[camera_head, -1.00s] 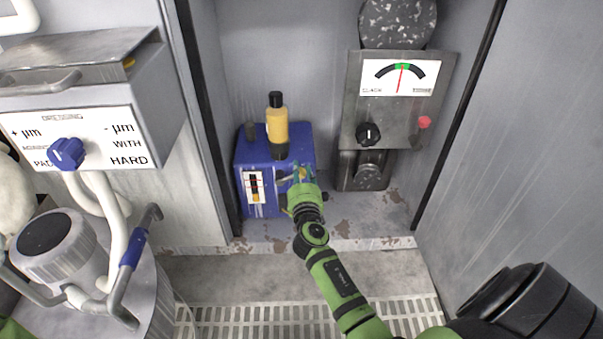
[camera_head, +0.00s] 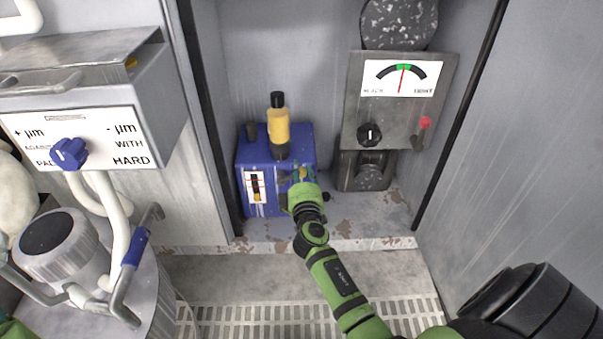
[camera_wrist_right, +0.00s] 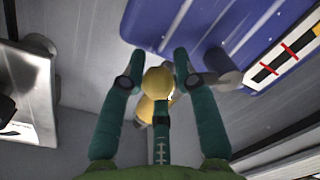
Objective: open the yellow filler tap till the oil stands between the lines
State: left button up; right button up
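The blue oil box (camera_head: 300,140) stands on the alcove floor with an amber bottle (camera_head: 279,127) upright on top. Its sight gauge (camera_head: 256,187) has red lines on white, with amber low in the window; the exact level is too small to read. The gauge also shows in the wrist view (camera_wrist_right: 277,62). My right gripper (camera_head: 303,178) is at the box front, right of the gauge, hiding the tap in the head view. In the wrist view its fingers (camera_wrist_right: 159,68) close around the yellow tap knob (camera_wrist_right: 158,82), seemingly touching both sides. My left gripper is out of view.
A metal panel with a dial (camera_head: 402,78) and black knob (camera_head: 369,134) stands right of the box. Alcove walls close in on both sides. At left are a labelled machine (camera_head: 85,140) and a grey drum (camera_head: 60,245). A floor grating (camera_head: 250,318) lies in front.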

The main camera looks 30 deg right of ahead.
jog(key=o, duration=0.4)
jog(key=shift+w+a+r, duration=0.25)
jog(key=shift+a+r, duration=0.1)
jog(key=shift+r, duration=0.05)
jog(key=shift+d+f, duration=0.1)
jog(key=shift+f, duration=0.05)
jog(key=shift+s, duration=0.15)
jog(key=v, duration=1.2)
